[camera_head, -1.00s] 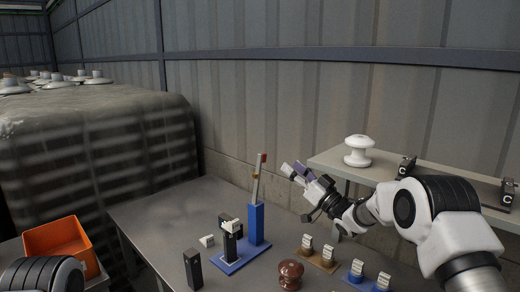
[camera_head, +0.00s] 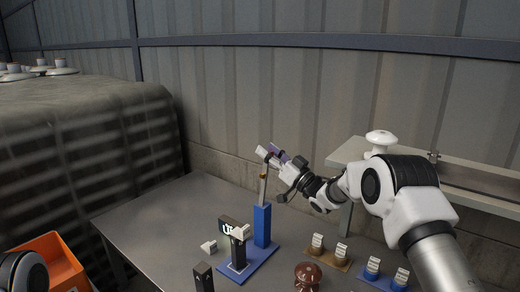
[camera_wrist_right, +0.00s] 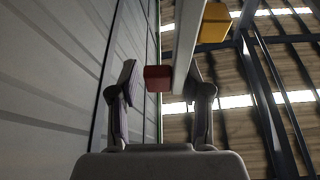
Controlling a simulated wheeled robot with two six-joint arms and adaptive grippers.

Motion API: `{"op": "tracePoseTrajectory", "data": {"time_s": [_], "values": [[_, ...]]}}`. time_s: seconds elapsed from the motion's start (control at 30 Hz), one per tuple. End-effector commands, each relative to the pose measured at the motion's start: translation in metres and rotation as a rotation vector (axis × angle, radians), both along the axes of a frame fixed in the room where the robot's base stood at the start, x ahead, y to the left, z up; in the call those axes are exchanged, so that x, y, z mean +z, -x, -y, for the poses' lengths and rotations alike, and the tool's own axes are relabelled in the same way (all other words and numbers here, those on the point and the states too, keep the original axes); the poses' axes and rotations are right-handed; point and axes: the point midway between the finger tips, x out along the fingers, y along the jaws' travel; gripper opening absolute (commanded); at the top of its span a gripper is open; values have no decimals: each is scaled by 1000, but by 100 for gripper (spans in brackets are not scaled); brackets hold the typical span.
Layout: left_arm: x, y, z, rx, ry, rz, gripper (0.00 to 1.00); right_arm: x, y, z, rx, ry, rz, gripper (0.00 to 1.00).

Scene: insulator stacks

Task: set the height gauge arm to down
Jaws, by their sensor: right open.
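The height gauge (camera_head: 262,226) stands on a blue base plate on the table, with a blue post. Its thin pale arm (camera_head: 263,186) points up from the post, nearly upright. In the right wrist view the pale bar (camera_wrist_right: 187,45) carries a red tip (camera_wrist_right: 158,78) and a yellow block (camera_wrist_right: 214,22). My right gripper (camera_head: 270,153) is at the top of the arm. In the wrist view its open fingers (camera_wrist_right: 160,100) stand on either side of the red tip. Whether a finger touches it I cannot tell. My left gripper is out of view.
A black block (camera_head: 203,277) and a brown insulator (camera_head: 307,275) are in front. Brown (camera_head: 327,253) and blue (camera_head: 385,278) holders lie right.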

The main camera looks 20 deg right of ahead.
Motion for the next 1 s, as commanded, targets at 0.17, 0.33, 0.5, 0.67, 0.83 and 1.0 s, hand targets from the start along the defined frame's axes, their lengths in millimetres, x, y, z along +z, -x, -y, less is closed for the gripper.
{"op": "tracePoseTrajectory", "data": {"time_s": [0.17, 0.33, 0.5, 0.67, 0.83, 1.0], "values": [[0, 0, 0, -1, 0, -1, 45, 0, 0, 0, 0, 0, 0, 34], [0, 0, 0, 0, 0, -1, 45, 0, 0, 1, -2, 0, -1, 0], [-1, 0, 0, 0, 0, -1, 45, 0, 0, 0, -2, 1, 1, 0], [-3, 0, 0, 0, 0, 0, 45, 0, 2, -2, -2, 14, 12, 0], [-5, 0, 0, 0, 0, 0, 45, 2, 3, -4, -2, 27, 22, 0], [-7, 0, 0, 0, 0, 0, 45, 2, 5, -7, 0, 42, 32, 0]]}}
